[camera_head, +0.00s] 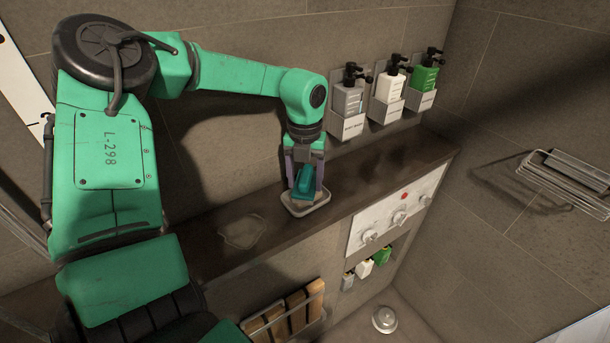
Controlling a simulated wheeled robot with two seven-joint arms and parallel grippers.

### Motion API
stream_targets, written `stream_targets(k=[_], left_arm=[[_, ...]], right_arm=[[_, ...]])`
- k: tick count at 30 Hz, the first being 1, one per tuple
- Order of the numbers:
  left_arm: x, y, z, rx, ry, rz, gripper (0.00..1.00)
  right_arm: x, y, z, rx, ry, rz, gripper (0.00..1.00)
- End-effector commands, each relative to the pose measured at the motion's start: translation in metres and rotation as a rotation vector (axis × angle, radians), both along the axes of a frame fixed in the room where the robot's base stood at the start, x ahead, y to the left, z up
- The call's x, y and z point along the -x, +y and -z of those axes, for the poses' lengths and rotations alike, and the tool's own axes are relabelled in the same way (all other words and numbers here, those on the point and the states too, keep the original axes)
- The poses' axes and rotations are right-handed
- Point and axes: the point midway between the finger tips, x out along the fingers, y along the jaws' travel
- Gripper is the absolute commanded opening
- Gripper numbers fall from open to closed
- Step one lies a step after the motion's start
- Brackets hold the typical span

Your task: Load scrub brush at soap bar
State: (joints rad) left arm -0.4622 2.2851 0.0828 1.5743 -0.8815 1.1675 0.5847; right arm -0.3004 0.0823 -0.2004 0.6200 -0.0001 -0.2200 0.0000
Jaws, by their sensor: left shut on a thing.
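My left gripper (306,190) points down over the dark ledge and is shut on a teal scrub brush (304,185). The brush is between the fingers, right above a pale shallow dish (297,211) on the ledge. The brush's lower side and the inside of the dish are mostly hidden, so I cannot tell whether they touch. A soap bar cannot be made out clearly; it may be hidden under the brush. My right gripper is not in view.
Grey, white and green pump bottles (388,90) sit in wall holders behind the ledge (355,175). A clear flat item (241,231) lies on the ledge to the left. A control panel (395,213) is on the front, and a wire rack (565,170) is at right.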

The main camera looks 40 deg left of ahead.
Motion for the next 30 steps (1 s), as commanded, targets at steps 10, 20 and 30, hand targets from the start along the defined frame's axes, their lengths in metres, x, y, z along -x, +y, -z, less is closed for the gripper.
stream_targets(k=[10,20,30], left_arm=[[-0.0001,0.0000,0.0032,0.000,-0.001,0.000,0.22],[-0.0001,-0.0001,0.0036,0.000,0.000,0.000,0.22],[0.0001,0.0000,0.0044,0.000,0.000,0.000,0.22]], right_arm=[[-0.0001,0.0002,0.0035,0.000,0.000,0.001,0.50],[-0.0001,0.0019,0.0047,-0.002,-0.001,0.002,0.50],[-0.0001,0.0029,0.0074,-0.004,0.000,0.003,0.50]])
